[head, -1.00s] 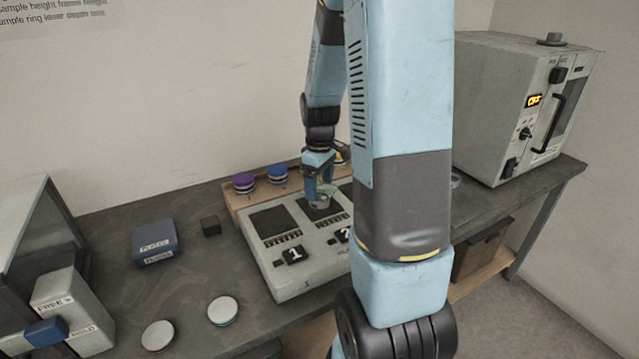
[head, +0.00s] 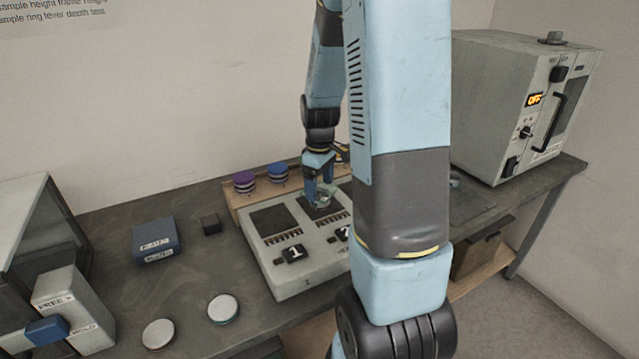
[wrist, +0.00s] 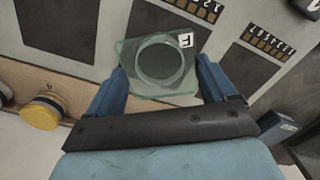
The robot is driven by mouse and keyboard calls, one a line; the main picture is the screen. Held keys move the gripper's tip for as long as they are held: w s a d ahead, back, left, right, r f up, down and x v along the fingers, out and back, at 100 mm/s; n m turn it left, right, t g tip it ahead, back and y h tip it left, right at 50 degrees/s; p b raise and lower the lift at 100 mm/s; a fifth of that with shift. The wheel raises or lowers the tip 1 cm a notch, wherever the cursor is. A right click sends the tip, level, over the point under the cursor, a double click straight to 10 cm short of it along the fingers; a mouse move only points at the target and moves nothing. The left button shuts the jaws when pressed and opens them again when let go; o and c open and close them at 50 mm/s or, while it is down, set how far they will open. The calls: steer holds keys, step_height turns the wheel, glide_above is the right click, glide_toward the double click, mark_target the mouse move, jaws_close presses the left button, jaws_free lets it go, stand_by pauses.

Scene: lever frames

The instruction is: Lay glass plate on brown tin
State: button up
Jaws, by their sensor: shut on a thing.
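The glass plate (wrist: 133,52) is a clear greenish square with a round ring and a small white letter label. It sits between the two blue fingers of my gripper (wrist: 163,68), which is shut on it. In the head view my gripper (head: 320,196) and the plate are over the middle dark square of the grey device. I cannot tell whether the plate touches it. A round tin with a pale lid and a brownish rim (head: 158,335) stands at the front left of the bench; it seems to be the brown tin. It is well away from my gripper.
A second pale-lidded tin with a greenish rim (head: 223,309) stands close by. The grey numbered device (head: 290,270) fills the middle. Purple (head: 244,182) and blue (head: 278,173) tins stand behind it. A blue box (head: 155,240) and small black block (head: 211,224) are left.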

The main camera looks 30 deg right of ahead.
steer(key=shift+f, duration=0.15)
stand_by(0.5)
steer(key=o, duration=1)
steer(key=shift+c, duration=0.2)
steer(key=shift+r, duration=3.5)
steer(key=shift+r, duration=0.1)
steer(key=s+a+r+m+t, duration=0.2)
steer(key=s+a+r+m, duration=0.1)
steer(key=s+a+r, duration=0.3)
steer(key=s+a+r+m+t, duration=0.3)
steer(key=s+a+r, duration=0.3)
steer(key=s+r, duration=0.4)
steer(key=s, duration=0.3)
steer(key=shift+s+r+t, duration=0.25)
steer(key=shift+s+t, duration=0.05)
steer(key=shift+s, duration=0.05)
